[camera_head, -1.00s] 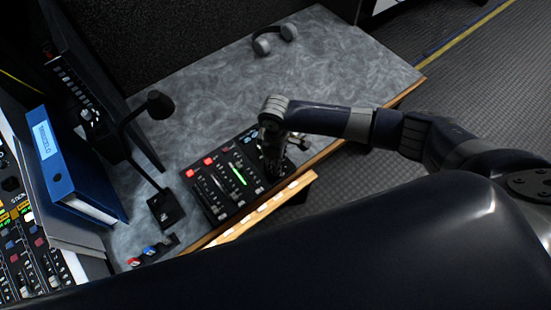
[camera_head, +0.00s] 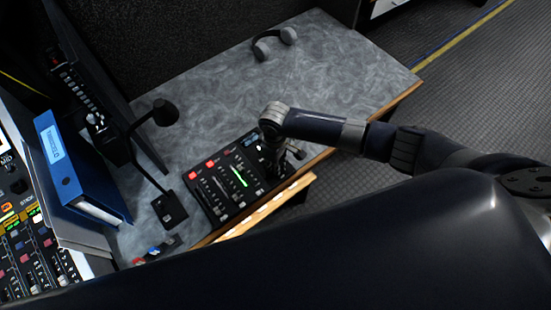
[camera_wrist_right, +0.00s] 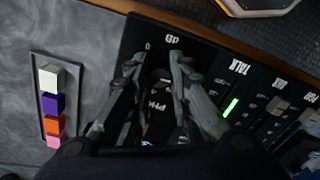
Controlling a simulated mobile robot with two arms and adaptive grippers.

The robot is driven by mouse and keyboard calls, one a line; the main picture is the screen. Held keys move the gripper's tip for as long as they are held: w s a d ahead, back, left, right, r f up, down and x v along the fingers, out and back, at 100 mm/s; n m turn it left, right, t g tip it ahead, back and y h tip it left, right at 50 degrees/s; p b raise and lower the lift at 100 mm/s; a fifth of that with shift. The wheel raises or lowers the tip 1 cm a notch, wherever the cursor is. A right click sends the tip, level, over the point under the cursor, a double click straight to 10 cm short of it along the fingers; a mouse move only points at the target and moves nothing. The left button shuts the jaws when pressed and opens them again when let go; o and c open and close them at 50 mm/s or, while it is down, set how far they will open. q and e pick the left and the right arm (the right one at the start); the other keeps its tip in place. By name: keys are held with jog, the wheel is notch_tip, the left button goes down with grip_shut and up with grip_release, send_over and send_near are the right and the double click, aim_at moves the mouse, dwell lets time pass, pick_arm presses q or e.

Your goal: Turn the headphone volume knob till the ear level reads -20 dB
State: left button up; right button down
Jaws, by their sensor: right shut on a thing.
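A black control panel (camera_head: 214,198) with faders and red buttons lies at the front edge of the grey desk. Its headphone knob (camera_wrist_right: 162,74) is dark and mostly hidden between my right gripper's fingers. My right gripper (camera_wrist_right: 163,80) is shut on this knob, pointing down at the panel's end. In the head view my right gripper (camera_head: 272,160) is small and dark against the panel. A lit green level bar (camera_head: 239,178) shows on the panel, and also in the right wrist view (camera_wrist_right: 230,107). Its reading in dB is too small to tell. My left gripper is not in view.
A gooseneck microphone (camera_head: 165,112) and a blue binder (camera_head: 72,165) stand to the left. Headphones (camera_head: 272,42) lie at the back of the desk. Colored blocks (camera_wrist_right: 53,105) sit in a tray beside the panel.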

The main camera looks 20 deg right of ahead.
jog(key=m+p, duration=0.4)
jog(key=shift+a+r+m, duration=0.1)
jog(key=shift+r+m, duration=0.1)
jog(key=shift+m, duration=0.1)
jog(key=m+p, duration=0.2)
jog(key=m, duration=0.2)
jog(key=shift+f+p, duration=0.1)
jog(key=shift+p, duration=0.25)
jog(key=shift+m, duration=0.3)
jog(key=c, duration=1.4)
grip_release()
jog(key=shift+f, duration=0.1)
notch_tip(320, 180, up, 12)
jog(key=shift+r, duration=0.1)
